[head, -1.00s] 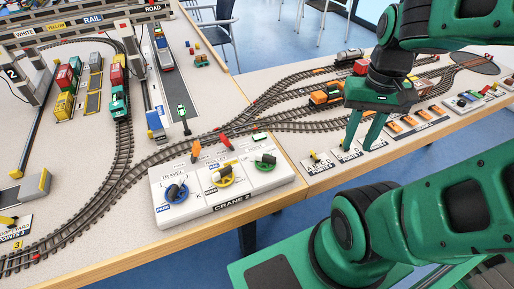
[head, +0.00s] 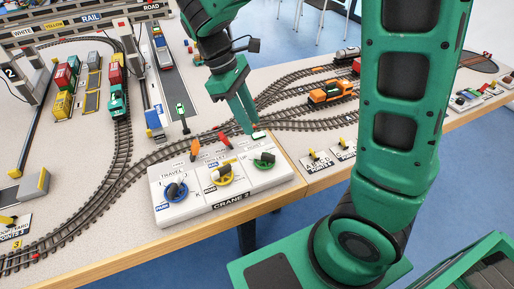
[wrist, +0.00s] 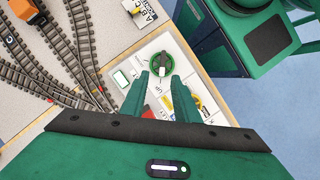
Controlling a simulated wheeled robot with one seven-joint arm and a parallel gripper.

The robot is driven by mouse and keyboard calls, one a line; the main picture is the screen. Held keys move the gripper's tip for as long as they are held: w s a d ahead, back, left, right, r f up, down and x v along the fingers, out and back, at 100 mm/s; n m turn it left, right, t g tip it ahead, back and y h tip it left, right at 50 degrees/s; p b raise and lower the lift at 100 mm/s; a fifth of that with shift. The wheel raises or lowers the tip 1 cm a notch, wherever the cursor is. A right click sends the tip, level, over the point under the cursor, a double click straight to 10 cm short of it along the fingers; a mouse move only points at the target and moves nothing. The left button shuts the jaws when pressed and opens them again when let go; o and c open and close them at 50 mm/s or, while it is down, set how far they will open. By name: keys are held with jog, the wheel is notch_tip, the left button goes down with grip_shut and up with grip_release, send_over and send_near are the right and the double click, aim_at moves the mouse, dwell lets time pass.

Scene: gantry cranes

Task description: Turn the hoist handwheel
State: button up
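The crane 2 panel (head: 236,199) is a white box at the table's front edge with three handwheels in a row. The hoist handwheel (head: 264,160) is the green one at the right end, with a dark knob. In the wrist view the green wheel (wrist: 163,64) lies just beyond my fingertips. My gripper (head: 252,130) points down above the back right of the panel. Its two fingers (wrist: 160,80) are apart with nothing between them. They look clear of the wheel.
The yellow handwheel (head: 220,175) and blue handwheel (head: 176,191) sit to the left. Red and orange pointers (head: 224,140) stand behind the panel. Model tracks with an orange locomotive (head: 330,92) run behind and right. A second panel's switches (head: 318,161) lie right.

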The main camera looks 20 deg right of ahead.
aim_at(260, 153)
jog(key=shift+n, duration=0.3)
jog(key=x, duration=0.3)
jog(key=a+x, duration=0.1)
jog(key=x, duration=0.6)
jog(key=shift+f, duration=0.55)
grip_shut()
